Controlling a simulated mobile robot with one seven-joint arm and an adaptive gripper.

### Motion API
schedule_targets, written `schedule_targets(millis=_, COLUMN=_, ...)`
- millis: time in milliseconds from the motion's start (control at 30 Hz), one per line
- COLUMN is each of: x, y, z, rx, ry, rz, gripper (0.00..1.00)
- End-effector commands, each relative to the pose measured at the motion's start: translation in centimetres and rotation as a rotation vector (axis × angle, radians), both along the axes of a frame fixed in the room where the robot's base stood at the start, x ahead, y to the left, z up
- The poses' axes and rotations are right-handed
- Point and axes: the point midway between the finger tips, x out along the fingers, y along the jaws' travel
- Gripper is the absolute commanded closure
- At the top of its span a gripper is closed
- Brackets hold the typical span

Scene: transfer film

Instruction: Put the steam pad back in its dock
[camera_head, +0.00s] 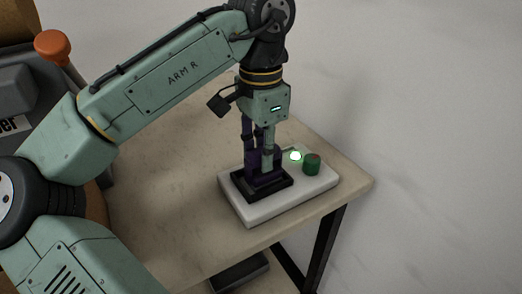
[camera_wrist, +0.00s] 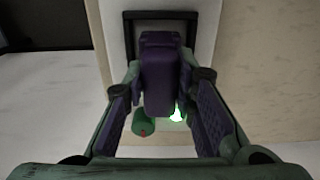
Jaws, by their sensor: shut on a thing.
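The steam pad (camera_head: 252,166) is a dark purple block standing upright over the black recessed frame of the dock. My gripper (camera_head: 258,157) comes down from above and is shut on it. In the wrist view the pad (camera_wrist: 160,80) sits between my two fingers, with the black frame beyond it. The dock (camera_head: 252,214) is a white slab with the black frame (camera_head: 241,191) on its left part. The fingers hide part of the pad, and I cannot tell whether its foot rests fully in the frame.
On the dock's right part are a glowing white-green light (camera_head: 295,156) and a green knob (camera_head: 312,164). The dock stands near the right corner of the beige table (camera_head: 165,150). The table's left part is mostly clear. Open floor lies beyond its edge.

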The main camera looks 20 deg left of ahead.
Motion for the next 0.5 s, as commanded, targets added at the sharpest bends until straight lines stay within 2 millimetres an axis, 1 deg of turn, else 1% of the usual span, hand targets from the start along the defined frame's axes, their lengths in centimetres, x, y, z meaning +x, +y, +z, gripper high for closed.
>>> schedule_targets(millis=33, x=0.00, y=-0.01, z=-0.02, rx=0.000, ry=0.000, rz=-0.001, gripper=0.73)
schedule_targets(millis=300, x=0.00, y=0.00, z=-0.01, rx=0.000, ry=0.000, rz=0.000, gripper=0.55)
schedule_targets(millis=500, x=0.00, y=0.00, z=-0.01, rx=0.000, ry=0.000, rz=0.000, gripper=0.55)
